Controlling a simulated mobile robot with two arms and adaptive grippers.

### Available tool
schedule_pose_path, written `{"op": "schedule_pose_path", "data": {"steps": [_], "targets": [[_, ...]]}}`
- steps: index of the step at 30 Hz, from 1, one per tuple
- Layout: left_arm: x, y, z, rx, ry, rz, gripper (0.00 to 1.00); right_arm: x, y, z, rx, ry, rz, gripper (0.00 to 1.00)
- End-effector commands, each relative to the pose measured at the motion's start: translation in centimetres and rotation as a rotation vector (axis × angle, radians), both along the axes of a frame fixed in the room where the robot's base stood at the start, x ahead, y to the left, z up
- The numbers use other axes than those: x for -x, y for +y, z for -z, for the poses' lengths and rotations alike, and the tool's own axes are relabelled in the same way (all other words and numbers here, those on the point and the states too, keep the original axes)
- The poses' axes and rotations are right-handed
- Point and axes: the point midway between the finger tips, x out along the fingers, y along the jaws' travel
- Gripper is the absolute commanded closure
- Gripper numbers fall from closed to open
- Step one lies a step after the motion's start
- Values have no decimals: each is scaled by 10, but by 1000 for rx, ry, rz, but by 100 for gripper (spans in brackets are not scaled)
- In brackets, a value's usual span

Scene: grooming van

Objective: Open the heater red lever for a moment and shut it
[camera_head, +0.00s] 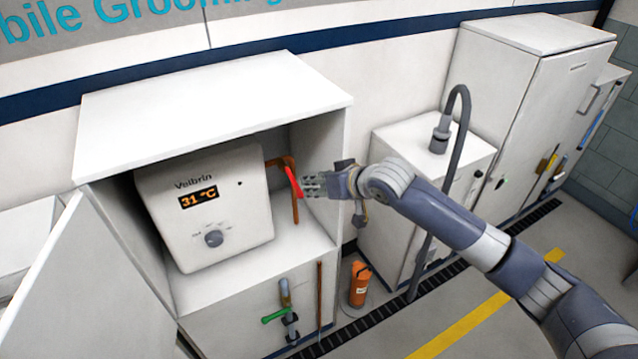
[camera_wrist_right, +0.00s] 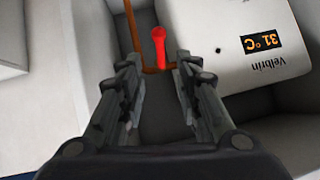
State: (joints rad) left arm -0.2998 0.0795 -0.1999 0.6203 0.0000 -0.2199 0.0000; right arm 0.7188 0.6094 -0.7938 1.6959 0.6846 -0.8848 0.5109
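The white heater (camera_head: 205,205) stands in an open cabinet and its display reads 31 °C. Its red lever (camera_head: 292,181) sits on a copper pipe (camera_head: 295,208) at the heater's right side. My right gripper (camera_head: 306,184) is at the lever, coming in from the right. In the right wrist view, the red lever (camera_wrist_right: 159,46) lies just beyond and between the tips of my open fingers (camera_wrist_right: 157,72). I see no finger closed on it. The heater (camera_wrist_right: 235,45) is at the right of that view. My left gripper is not in view.
The cabinet's top panel (camera_head: 205,95) overhangs the heater, and its open door (camera_head: 85,285) is at the left. A green-handled valve (camera_head: 275,315) and an orange cylinder (camera_head: 360,283) are below. A grey faucet (camera_head: 458,135) rises behind my right arm.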

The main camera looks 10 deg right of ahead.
Motion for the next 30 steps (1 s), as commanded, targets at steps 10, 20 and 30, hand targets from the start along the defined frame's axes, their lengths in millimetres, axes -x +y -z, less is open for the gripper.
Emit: {"op": "schedule_pose_path", "data": {"steps": [10,20,30], "targets": [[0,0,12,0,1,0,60,0,1,8,-25,-15,7,100],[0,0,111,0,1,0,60,3,-10,37,-336,-237,93,100],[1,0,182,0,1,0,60,25,-46,33,-594,-467,143,100]]}}
